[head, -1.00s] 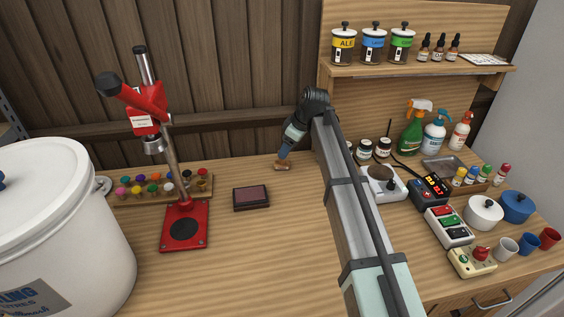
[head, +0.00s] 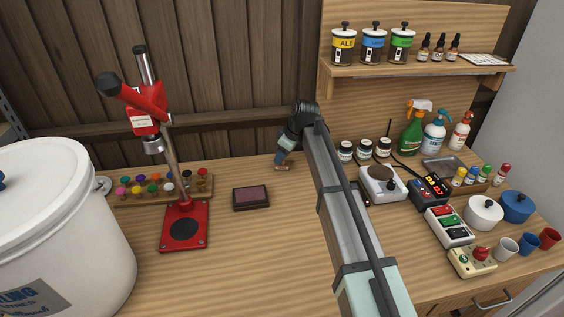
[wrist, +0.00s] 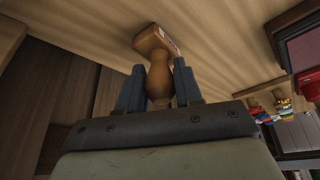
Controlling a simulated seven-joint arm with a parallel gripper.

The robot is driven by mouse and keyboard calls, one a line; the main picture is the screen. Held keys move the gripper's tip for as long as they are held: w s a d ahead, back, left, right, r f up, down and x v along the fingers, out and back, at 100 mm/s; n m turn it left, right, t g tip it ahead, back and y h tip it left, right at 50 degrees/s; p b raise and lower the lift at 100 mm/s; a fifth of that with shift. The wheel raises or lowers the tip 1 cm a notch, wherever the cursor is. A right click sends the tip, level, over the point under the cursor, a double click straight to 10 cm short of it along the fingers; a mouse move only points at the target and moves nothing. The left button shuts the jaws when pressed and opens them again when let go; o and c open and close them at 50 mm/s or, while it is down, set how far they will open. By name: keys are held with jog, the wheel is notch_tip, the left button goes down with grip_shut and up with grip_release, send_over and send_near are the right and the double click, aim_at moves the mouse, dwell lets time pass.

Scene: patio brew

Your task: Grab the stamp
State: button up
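The stamp has a turned wooden handle and a block-shaped wooden base. In the wrist view the stamp (wrist: 157,72) stands between my two fingers, with its base beyond the fingertips. My gripper (wrist: 159,78) has its fingers close together on both sides of the handle and looks shut on it. In the head view my gripper (head: 280,157) points down over the stamp (head: 281,167), whose base shows at or just above the tabletop near the back wall. The fingers hide the handle there.
A dark ink pad (head: 251,197) lies in front and left of the stamp. A red bench capper (head: 184,225) and a rack of coloured caps (head: 150,188) stand further left. A scale (head: 382,185) and small jars (head: 364,148) are to the right. The tabletop around the stamp is clear.

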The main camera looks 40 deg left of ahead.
jog(key=c, duration=0.6)
jog(key=shift+o, duration=0.2)
jog(key=shift+r, duration=0.15)
